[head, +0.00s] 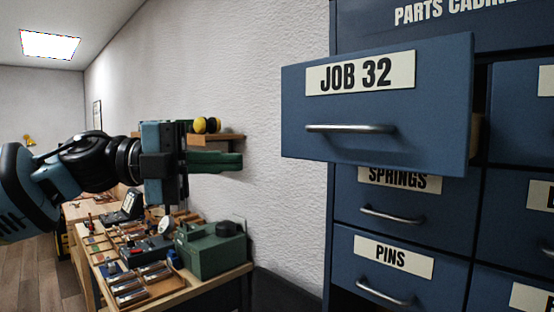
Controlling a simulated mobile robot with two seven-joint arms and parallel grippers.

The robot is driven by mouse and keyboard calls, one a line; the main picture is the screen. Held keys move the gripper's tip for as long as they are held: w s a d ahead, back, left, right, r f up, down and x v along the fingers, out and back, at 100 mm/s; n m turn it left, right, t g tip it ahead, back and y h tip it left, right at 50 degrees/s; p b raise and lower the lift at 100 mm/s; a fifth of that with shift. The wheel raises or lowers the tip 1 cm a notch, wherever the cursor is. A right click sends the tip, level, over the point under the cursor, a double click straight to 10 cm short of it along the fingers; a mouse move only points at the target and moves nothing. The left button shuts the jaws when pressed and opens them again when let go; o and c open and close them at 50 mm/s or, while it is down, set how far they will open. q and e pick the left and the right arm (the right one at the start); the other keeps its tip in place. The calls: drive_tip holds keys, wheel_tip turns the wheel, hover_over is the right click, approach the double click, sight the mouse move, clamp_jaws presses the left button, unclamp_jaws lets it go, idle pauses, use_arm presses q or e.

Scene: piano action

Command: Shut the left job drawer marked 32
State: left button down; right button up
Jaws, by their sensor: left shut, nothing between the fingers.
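The job drawer marked JOB 32 (290,105) is pulled out of the blue parts cabinet (350,30), at the top left of its drawers. Its blue front has a white label (360,73) and a metal bar handle (350,129). A gap with the drawer's side shows at its right edge. My left gripper (240,161) is shut and empty, to the left of the drawer front and apart from it, with its green fingers pointing right. My right gripper is not in view.
Drawers marked SPRINGS (400,208) and PINS (385,270) sit shut below. A workbench (235,275) with trays, tools and a green box (210,252) stands below my left arm. A small wall shelf (228,138) is behind the gripper. Free space lies between gripper and drawer.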

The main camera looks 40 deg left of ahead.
use_arm(q)
drive_tip(key=w+d, duration=0.4)
drive_tip(key=w, duration=0.3)
idle(0.5)
idle(0.3)
